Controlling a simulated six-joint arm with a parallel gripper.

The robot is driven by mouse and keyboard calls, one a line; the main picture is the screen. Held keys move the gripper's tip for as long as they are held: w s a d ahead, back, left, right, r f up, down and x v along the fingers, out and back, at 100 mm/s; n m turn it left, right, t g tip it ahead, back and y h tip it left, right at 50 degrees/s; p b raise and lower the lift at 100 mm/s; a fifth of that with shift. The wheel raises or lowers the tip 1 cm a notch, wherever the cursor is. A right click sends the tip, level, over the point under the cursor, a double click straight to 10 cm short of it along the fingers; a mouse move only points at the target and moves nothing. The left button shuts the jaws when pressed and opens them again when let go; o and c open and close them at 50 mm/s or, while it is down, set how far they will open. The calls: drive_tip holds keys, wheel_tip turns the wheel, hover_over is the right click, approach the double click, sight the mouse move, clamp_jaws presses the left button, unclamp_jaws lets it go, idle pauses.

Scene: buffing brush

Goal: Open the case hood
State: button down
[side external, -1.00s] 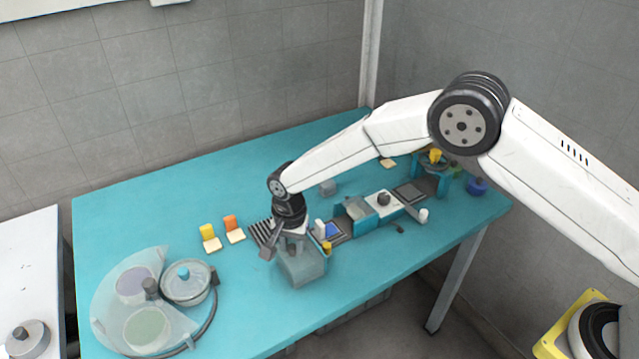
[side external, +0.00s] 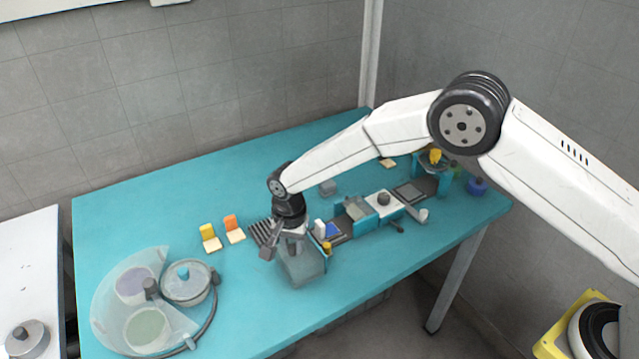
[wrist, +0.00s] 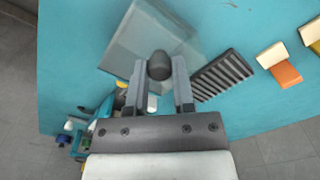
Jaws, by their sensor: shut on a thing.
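The case hood is a translucent grey box (side external: 303,267) near the table's front edge in the side view. In the wrist view the hood (wrist: 138,38) fills the upper middle and sits at an angle. A dark rounded knob (wrist: 160,65) shows at the hood. My gripper (wrist: 159,72) has a finger on each side of this knob and is shut on it. In the side view my gripper (side external: 285,247) points down at the hood, and the knob is hidden there. What lies inside the hood is unclear.
A dark slotted rack (side external: 262,232) lies just left of the hood. A yellow block (side external: 207,231) and an orange block (side external: 232,223) stand farther left. A glass pot (side external: 186,283) stands at the front left. A row of teal fixtures (side external: 355,217) runs to the right.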

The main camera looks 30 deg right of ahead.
idle(0.3)
drive_tip(key=shift+a, duration=3.55)
drive_tip(key=shift+c, duration=2.2)
unclamp_jaws()
drive_tip(key=shift+r, duration=0.15)
wheel_tip(320, 180, up, 8)
drive_tip(key=shift+f, duration=0.2)
